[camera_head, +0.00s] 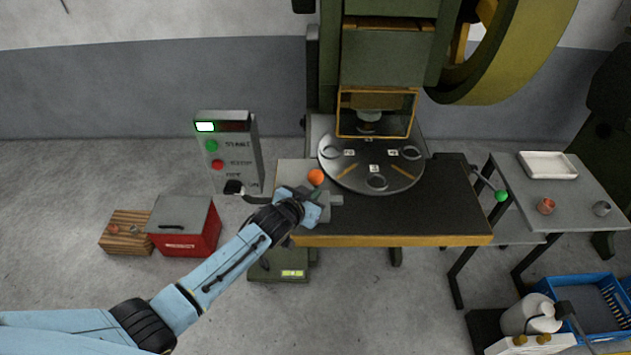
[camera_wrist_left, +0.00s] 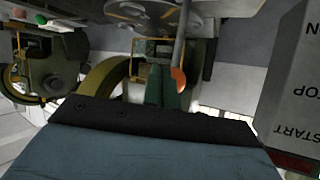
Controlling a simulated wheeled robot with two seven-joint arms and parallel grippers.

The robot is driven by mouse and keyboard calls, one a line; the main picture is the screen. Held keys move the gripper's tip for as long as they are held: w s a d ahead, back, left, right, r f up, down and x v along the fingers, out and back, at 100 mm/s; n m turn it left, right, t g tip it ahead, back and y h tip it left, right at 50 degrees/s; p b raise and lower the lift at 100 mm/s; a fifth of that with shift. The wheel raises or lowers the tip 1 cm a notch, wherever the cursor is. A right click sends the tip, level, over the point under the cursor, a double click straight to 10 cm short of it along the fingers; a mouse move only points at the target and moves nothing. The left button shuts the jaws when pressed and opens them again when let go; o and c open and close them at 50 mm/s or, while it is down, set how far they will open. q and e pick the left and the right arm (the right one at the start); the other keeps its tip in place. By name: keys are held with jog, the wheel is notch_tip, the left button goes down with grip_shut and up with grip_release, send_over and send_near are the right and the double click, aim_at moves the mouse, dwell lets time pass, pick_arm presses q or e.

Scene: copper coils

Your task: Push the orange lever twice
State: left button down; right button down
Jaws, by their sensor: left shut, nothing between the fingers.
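The orange lever's round knob (camera_head: 316,177) stands at the left front of the press table in the head view. In the left wrist view the orange knob (camera_wrist_left: 179,79) shows right beside the fingertips, with a grey rod by it. My left gripper (camera_head: 316,194) is shut and empty, just in front of the knob; in the left wrist view its green fingers (camera_wrist_left: 164,88) are together. I cannot tell whether they touch the knob. The lever's lower part is hidden in the head view. My right gripper is not in view.
A round dial plate (camera_head: 372,183) lies behind the knob under the press. A control box (camera_head: 232,160) with green and red buttons stands left of the table. A red toolbox (camera_head: 184,226) is on the floor. A green knob (camera_head: 501,195) sits at right. The black tabletop (camera_head: 400,215) is clear.

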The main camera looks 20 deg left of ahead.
pick_arm(q)
jog(key=shift+s, duration=0.25)
jog(key=s, duration=0.1)
jog(key=s+d+p, duration=0.1)
jog(key=s, duration=0.1)
jog(key=s+f+p, duration=0.1)
jog(key=shift+s+d, duration=0.25)
jog(key=shift+s, duration=0.1)
dwell(0.8)
jog(key=s+a+f+g+y+b, duration=0.1)
jog(key=s+a+f+g+b, duration=0.2)
jog(key=s+f, duration=0.9)
jog(key=s+a+f+g+y+b, duration=0.1)
jog(key=s+a+f+g+b, duration=0.15)
jog(key=s+f, duration=0.85)
jog(key=s+a+f+g+b, duration=0.2)
jog(key=s+f+g, duration=0.1)
jog(key=s+f, duration=0.6)
jog(key=s+a+f+n+g+b, duration=0.1)
jog(key=s+a+f+g+b, duration=0.1)
jog(key=s+f, duration=0.7)
jog(key=s+g, duration=0.1)
jog(key=s, duration=0.6)
jog(key=shift+f+y, duration=0.3)
